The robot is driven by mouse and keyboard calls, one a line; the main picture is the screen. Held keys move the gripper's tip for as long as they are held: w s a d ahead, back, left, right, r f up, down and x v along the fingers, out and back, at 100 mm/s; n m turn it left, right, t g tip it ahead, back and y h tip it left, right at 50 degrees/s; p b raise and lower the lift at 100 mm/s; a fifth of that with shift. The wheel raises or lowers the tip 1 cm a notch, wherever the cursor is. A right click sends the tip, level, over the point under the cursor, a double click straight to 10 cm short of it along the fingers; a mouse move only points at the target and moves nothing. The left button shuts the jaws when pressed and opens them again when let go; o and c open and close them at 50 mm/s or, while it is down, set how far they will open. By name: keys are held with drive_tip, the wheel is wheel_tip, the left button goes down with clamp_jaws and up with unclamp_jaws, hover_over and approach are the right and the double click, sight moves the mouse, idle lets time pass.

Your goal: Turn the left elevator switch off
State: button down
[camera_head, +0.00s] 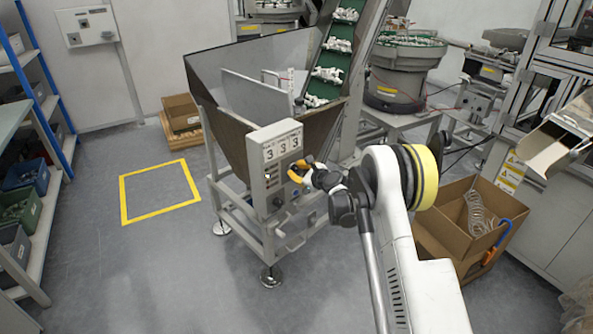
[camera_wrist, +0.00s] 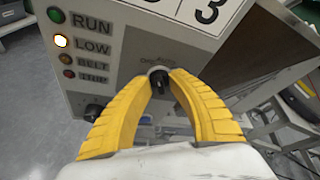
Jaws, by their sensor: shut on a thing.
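The elevator control box (camera_head: 279,165) stands on the hopper's frame and carries a "3 3 3" display. In the wrist view its grey panel (camera_wrist: 115,60) shows RUN, LOW, BELT and a lower label beside round lamps; the LOW lamp (camera_wrist: 61,41) glows. A black rotary switch (camera_wrist: 159,82) sits on the panel under a small label that is hard to read. My gripper (camera_wrist: 166,78), with yellow fingers, is shut on this switch, a fingertip on each side. In the head view my gripper (camera_head: 297,174) reaches the box's front from the right. Another black knob (camera_wrist: 94,112) is at the panel's lower left.
The hopper (camera_head: 215,75) and green conveyor (camera_head: 333,60) with white parts rise behind the box. A cardboard box (camera_head: 447,218) with a coil stands at right. Shelves (camera_head: 40,200) line the left.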

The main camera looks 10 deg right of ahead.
drive_tip(key=shift+n+t+h, duration=0.4)
drive_tip(key=shift+n, duration=0.5)
drive_tip(key=c, duration=1.2)
unclamp_jaws()
drive_tip(key=shift+o, duration=0.2)
drive_tip(key=v, duration=1.2)
drive_tip(key=shift+f, duration=0.1)
